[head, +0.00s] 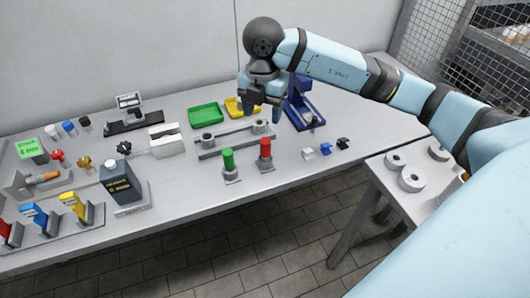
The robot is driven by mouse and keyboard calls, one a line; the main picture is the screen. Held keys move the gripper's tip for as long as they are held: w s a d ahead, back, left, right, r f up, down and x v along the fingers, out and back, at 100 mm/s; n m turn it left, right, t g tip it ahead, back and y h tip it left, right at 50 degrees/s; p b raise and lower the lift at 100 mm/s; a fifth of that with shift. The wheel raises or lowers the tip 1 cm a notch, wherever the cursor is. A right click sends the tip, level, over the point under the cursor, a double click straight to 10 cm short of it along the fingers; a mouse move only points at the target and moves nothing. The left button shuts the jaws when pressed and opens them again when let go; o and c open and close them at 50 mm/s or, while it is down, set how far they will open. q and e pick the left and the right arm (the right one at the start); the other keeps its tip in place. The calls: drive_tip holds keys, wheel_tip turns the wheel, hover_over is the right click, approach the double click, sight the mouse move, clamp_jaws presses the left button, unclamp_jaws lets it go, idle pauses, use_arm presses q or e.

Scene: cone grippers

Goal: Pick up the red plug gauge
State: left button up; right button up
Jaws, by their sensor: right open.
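The red plug gauge (265,149) stands upright in a small grey holder (266,167) near the front edge of the workbench. A green plug gauge (228,158) stands in a similar holder just to its left. My right gripper (262,112) is open and appears empty. It points down above and behind the red gauge, over the grey bar fixture (236,139), and is apart from the gauge. My left gripper is not in view.
A blue press-like stand (302,105) is right of my gripper. Green (206,115) and yellow trays (235,106) lie behind. Small white, blue and black blocks (326,148) lie right of the red gauge. A dark bottle (120,182) stands left. A side table (385,200) holds grey rings.

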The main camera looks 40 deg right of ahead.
sight(265, 141)
drive_tip(key=f, duration=0.9)
drive_tip(key=d+f, duration=0.1)
drive_tip(key=f, duration=0.3)
drive_tip(key=shift+w+f, duration=0.1)
drive_tip(key=shift+f, duration=0.15)
drive_tip(key=c, duration=0.9)
